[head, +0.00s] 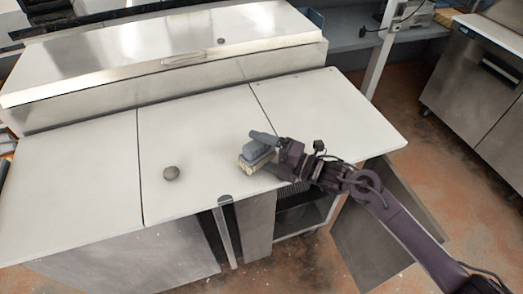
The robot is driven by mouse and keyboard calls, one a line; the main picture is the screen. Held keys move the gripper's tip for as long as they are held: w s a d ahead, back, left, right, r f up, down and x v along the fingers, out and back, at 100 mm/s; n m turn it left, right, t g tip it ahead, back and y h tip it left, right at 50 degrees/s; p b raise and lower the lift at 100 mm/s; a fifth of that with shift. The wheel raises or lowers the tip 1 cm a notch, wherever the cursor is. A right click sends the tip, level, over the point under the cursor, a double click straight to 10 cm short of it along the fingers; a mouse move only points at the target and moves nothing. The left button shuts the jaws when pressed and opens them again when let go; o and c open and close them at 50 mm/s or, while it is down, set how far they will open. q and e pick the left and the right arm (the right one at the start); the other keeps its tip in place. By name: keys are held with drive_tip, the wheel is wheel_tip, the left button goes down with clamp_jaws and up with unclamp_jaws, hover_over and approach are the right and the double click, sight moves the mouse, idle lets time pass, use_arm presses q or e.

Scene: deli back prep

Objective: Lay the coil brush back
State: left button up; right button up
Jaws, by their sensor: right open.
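The coil brush (256,150) has a blue-grey top and pale cream bristles below. It is at the right part of the middle white worktop panel (205,130), near the front. My right gripper (265,150) comes in from the right with its fingers around the brush. The jaws are open, and one finger shows along the brush's far side. The near finger is hard to make out. I cannot tell whether either finger touches the brush, or whether it rests fully on the panel. My left gripper is not in view.
A small round brown object (171,173) sits on the middle panel, left of the brush. A steel lid housing (160,55) runs along the back. Below the right front edge, a cabinet door (385,225) stands open. The left panel (70,175) is clear.

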drive_tip(key=shift+f, duration=0.1)
drive_tip(key=shift+w+a+r+p, duration=0.1)
drive_tip(key=shift+w+r+p, duration=0.05)
drive_tip(key=shift+r+p, duration=0.45)
drive_tip(key=shift+f+b, duration=0.1)
drive_tip(key=shift+b, duration=0.2)
drive_tip(key=shift+f+b, duration=0.3)
drive_tip(key=shift+b, duration=0.05)
drive_tip(key=shift+s, duration=0.2)
idle(0.4)
drive_tip(key=shift+d, duration=0.2)
